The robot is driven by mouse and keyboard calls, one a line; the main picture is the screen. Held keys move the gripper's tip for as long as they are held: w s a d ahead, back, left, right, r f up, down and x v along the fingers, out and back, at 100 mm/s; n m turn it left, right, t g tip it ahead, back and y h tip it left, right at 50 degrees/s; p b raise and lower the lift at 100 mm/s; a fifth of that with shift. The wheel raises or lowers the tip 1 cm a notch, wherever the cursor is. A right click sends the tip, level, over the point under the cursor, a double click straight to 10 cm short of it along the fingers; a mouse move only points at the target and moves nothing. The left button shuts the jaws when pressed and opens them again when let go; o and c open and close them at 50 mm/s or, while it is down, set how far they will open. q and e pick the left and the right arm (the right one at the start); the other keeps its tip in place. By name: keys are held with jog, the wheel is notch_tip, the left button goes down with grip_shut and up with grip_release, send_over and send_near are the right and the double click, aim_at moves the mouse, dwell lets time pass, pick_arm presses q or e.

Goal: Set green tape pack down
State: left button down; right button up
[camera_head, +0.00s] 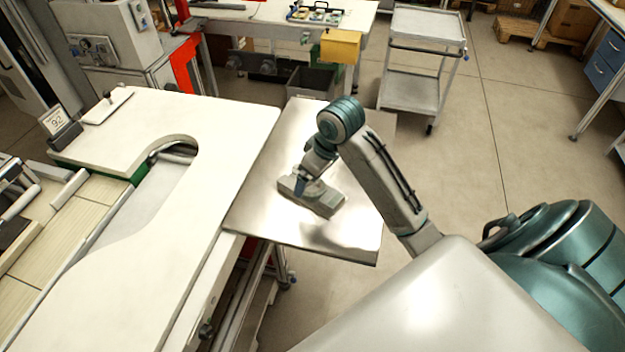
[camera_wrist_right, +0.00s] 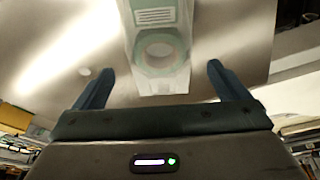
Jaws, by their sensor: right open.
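The green tape pack (camera_wrist_right: 158,50) shows in the right wrist view as a pale package with a printed label and a light green tape ring. It appears to lie on the shiny metal tabletop (camera_wrist_right: 60,45). My right gripper (camera_wrist_right: 160,68) is open, with one blue finger on each side of the pack and a gap to both. In the head view my right gripper (camera_head: 311,195) is low over the metal tabletop (camera_head: 352,232), and the pack cannot be made out there. My left gripper is not in view.
A white worktop (camera_head: 215,125) with a rounded cutout adjoins the metal tabletop on the left. A grey trolley (camera_head: 412,92) and a bench with a yellow bin (camera_head: 340,46) stand behind. The metal tabletop around the gripper looks clear.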

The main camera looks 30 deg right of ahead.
aim_at(324, 192)
jog(key=p+v, duration=0.5)
jog(key=v, duration=0.3)
jog(key=shift+s, duration=0.1)
dwell(0.4)
